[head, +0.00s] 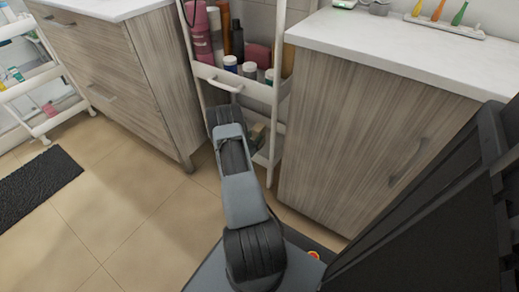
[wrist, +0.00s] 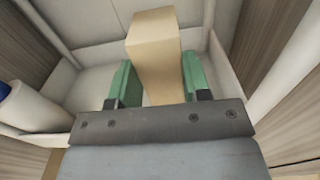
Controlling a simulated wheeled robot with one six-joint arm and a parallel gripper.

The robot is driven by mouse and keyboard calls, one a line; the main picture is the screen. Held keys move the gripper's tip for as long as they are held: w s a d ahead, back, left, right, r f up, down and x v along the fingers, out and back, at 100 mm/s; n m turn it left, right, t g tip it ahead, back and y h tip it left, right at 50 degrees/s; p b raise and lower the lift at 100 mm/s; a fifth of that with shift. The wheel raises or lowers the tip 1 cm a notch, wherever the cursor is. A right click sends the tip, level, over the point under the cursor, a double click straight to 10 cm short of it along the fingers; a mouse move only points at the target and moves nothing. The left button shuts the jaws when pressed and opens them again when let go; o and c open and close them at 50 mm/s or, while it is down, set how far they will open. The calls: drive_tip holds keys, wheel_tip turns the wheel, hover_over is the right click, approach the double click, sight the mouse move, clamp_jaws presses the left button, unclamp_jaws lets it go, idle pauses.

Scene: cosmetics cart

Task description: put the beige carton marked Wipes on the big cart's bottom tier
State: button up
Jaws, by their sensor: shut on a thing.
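The beige carton (wrist: 153,45) stands out between the green fingertips of my gripper (wrist: 159,85) in the wrist view. My gripper is shut on it. No Wipes marking is readable on the faces in view. Behind the carton is a white tray of the big cart (wrist: 85,80); I cannot tell if the carton touches it. In the head view my arm reaches in at a low level of the white big cart (head: 262,92), below the tier with jars. My gripper is mostly hidden there behind my arm.
Wooden cabinets stand left (head: 120,70) and right (head: 375,125) of the cart, leaving a narrow gap. A white cylindrical item with a blue end (wrist: 30,108) is left of my gripper. Jars and bottles fill the tier above. A smaller white cart (head: 40,95) is far left.

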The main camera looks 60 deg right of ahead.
sight(260, 146)
drive_tip(key=shift+s+d+f+b, duration=0.3)
drive_tip(key=shift+s+f, duration=0.15)
drive_tip(key=shift+f, duration=0.2)
drive_tip(key=shift+s+d+f+b, duration=0.15)
drive_tip(key=shift+s+d+f, duration=0.2)
drive_tip(key=shift+f, duration=0.25)
drive_tip(key=shift+s+d+f+b, duration=0.1)
drive_tip(key=shift+s+f+b, duration=0.1)
drive_tip(key=shift+f+b, duration=1.25)
drive_tip(key=shift+f, duration=0.3)
drive_tip(key=shift+f, duration=0.1)
drive_tip(key=o, duration=0.9)
drive_tip(key=shift+o, duration=0.2)
